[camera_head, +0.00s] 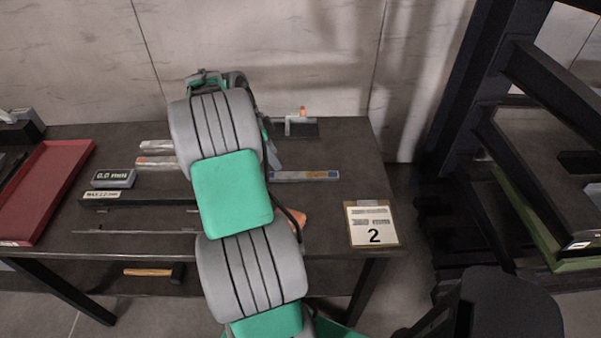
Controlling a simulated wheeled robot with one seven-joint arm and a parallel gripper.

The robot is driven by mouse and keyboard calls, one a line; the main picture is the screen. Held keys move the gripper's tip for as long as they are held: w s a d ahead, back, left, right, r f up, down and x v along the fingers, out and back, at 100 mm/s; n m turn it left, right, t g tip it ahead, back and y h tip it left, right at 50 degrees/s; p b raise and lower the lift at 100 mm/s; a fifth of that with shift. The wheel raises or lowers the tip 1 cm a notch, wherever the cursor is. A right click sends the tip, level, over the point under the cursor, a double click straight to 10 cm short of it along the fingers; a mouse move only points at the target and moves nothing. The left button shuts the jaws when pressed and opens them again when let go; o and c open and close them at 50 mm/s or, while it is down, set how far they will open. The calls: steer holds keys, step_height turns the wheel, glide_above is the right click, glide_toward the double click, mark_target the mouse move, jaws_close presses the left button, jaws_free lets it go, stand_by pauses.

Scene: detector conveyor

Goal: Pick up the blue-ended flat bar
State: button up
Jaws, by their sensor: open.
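The flat bar (305,176) lies on the dark table, just right of my arm. It is a thin grey strip with a coloured patch, seemingly yellowish and blue, toward its right end. Its left end runs up to my arm and may be partly hidden. My grey and green arm reaches up across the middle of the table. My gripper's fingers are hidden behind the arm, so their place relative to the bar does not show.
Two other flat bars (157,162) lie left of my arm. A gauge (113,178), a long dark case (140,197) and a red tray (45,190) are further left. A small stand (302,127) is behind; a "2" sign (372,224) marks the front right corner.

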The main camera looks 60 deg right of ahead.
mark_target(300, 174)
steer(key=s+d+f+m, duration=0.1)
steer(key=s, duration=0.1)
steer(key=s+d+f+m, duration=0.1)
steer(key=s+d+m, duration=0.1)
steer(key=shift+d+f+g, duration=0.15)
steer(key=shift+d+g, duration=0.05)
steer(key=shift+g, duration=0.2)
steer(key=x, duration=0.2)
steer(key=p+x, duration=0.1)
steer(key=x, duration=0.4)
steer(key=shift+w+f+p, duration=0.1)
steer(key=shift+w+p, duration=0.25)
steer(key=shift+w, duration=0.05)
steer(key=shift+a, duration=0.1)
steer(key=shift+c, duration=0.4)
jaws_close()
